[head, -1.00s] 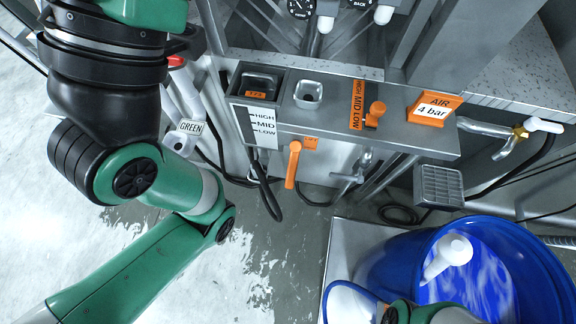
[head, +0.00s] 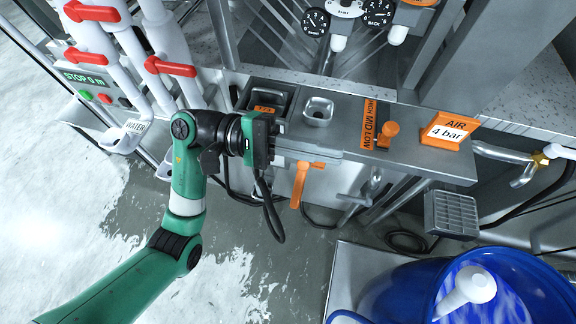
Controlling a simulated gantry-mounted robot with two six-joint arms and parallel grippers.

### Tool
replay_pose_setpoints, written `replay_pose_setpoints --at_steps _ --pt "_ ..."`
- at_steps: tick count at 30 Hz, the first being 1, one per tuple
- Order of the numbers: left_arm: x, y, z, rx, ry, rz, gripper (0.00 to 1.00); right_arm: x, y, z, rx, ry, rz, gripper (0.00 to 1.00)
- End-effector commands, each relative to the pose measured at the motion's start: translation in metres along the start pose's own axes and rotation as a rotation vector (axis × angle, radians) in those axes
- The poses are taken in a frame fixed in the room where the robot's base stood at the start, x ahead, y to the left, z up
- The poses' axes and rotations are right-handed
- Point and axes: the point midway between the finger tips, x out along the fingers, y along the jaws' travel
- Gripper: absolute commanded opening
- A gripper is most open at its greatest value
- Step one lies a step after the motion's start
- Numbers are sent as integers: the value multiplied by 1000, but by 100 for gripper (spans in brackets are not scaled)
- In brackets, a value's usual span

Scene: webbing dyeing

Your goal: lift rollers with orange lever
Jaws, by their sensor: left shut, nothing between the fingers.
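An orange lever (head: 300,184) hangs below the front edge of the metal panel, its handle pointing down. A second orange knob (head: 387,134) stands on top of the panel beside an orange HIGH MID LOW label (head: 369,126). My left gripper (head: 281,147) is at the panel's left front, just above and left of the hanging lever. It is shut and empty, and its body hides the scale plate there. I cannot tell whether it touches the panel. My right gripper is out of view.
Red-handled white pipes (head: 170,67) stand at the left. An AIR 4 bar sign (head: 450,130) sits at the panel's right. A blue barrel (head: 400,290) is at lower right. A black cable hangs beside the lever; the wet floor in front is open.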

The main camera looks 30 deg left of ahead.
Motion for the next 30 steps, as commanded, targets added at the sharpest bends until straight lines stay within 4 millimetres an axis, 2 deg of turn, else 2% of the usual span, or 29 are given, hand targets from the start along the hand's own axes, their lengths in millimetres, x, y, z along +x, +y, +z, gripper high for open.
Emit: replay_pose_setpoints --at_steps 1,3,6,9,11,13,16,26,30 --pt "-19 -32 -30 -21 74 -63 0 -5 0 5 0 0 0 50" --pt "-48 -77 -64 -67 168 -160 0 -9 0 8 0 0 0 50" --pt "-95 -136 -100 -191 285 -249 0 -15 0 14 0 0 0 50" --pt "-140 -179 -126 -329 389 -237 0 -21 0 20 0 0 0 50" --pt "-163 -196 -134 -385 428 -193 0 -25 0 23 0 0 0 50" --pt "-182 -203 -136 -407 459 -154 0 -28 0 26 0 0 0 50" --pt "-194 -203 -136 -412 480 -132 0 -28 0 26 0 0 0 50" --pt "-194 -201 -136 -410 482 -129 0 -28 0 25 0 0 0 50" --pt "-185 -203 -140 -410 480 -130 0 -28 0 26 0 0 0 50"
